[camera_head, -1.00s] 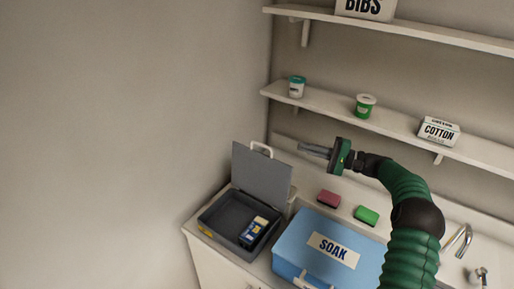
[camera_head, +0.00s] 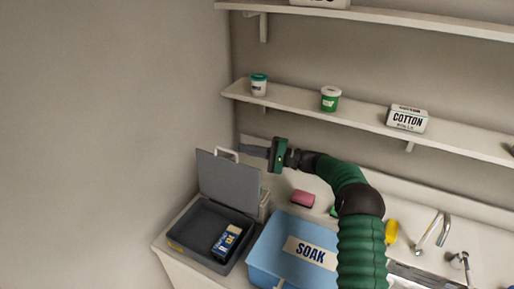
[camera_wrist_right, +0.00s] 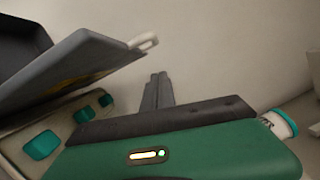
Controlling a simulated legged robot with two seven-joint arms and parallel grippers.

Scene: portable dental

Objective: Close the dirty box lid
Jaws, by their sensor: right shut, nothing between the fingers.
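The dirty box (camera_head: 180,236) is a dark grey box at the left end of the counter. Its lid (camera_head: 228,180) stands open and upright at the back, with a white handle (camera_head: 226,152) on its top edge. A blue and yellow packet (camera_head: 226,241) lies inside the box. My right gripper (camera_head: 246,151) is shut and empty, at the height of the lid's top edge, just right of the handle. In the right wrist view the lid (camera_wrist_right: 75,70) and its handle (camera_wrist_right: 146,41) are left of the shut fingers (camera_wrist_right: 157,90), apart from them. My left gripper is not in view.
A blue SOAK box (camera_head: 300,249) stands right of the dirty box. A pink sponge (camera_head: 303,199) lies behind it. A shelf (camera_head: 370,117) above holds two tubs and a cotton box (camera_head: 407,118). A sink tap (camera_head: 436,228) is at the right.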

